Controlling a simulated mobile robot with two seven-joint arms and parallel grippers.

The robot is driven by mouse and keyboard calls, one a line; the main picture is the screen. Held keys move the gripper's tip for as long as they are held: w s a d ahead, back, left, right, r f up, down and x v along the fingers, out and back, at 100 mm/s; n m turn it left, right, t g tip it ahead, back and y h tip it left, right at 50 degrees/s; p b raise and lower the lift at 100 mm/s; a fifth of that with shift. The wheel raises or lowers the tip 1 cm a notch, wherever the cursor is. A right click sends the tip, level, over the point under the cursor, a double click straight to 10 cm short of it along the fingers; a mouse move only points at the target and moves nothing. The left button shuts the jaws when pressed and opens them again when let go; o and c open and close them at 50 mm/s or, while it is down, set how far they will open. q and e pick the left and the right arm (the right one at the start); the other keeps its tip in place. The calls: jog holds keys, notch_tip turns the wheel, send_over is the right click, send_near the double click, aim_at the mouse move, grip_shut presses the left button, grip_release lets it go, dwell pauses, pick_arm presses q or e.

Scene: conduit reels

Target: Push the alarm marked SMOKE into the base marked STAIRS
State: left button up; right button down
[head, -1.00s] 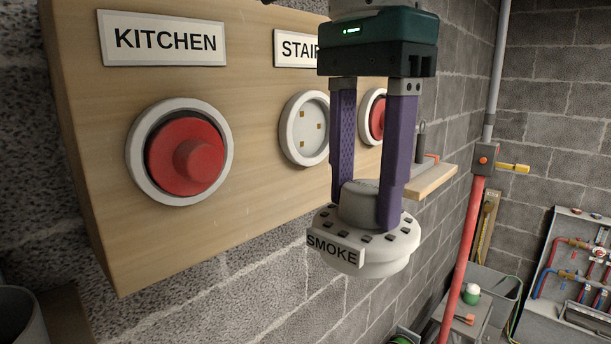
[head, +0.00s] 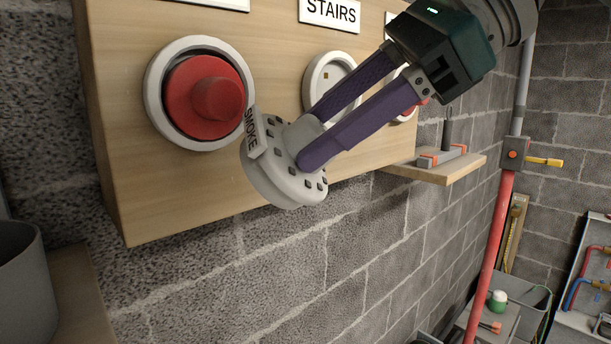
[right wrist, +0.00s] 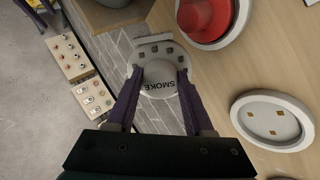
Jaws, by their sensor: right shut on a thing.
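The white alarm marked SMOKE (head: 262,183) is held tilted in front of the wooden board, below and right of the left red alarm. My right gripper (head: 308,140) is shut on its raised hub; the right wrist view shows the fingers (right wrist: 158,80) on both sides of the hub, which also reads SMOKE (right wrist: 160,92). The base marked STAIRS (head: 318,78) is a round white empty socket with small brass contacts, under its STAIRS label (head: 330,12). My right fingers partly cover it in the head view. It shows unobstructed in the right wrist view (right wrist: 272,115).
A red alarm in a white base (head: 205,95) is on the board's left; another red one (head: 403,98) is partly hidden behind my gripper. A small wooden shelf (head: 440,170) holds a tool at right. A red pipe (head: 490,245) and a grey bucket (head: 22,285) stand nearby.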

jog(key=w+d+r+m+t+y+b, duration=0.1)
jog(key=w+d+r+m+t+b, duration=0.15)
jog(key=d+t, duration=0.35)
jog(key=w+d+r+m+t+y+b, duration=0.15)
jog(key=d+m+t, duration=0.25)
jog(key=d, duration=0.5)
jog(key=f+p+x, duration=0.1)
jog(key=x, duration=0.8)
jog(key=shift+a+h+p, duration=0.15)
jog(key=shift+h+p, duration=0.15)
jog(key=shift+h, duration=0.15)
jog(key=shift+f+n, duration=0.15)
jog(key=shift+n, duration=0.1)
jog(key=shift+b, duration=0.5)
dwell(0.4)
jog(key=shift+w, duration=0.2)
dwell(0.5)
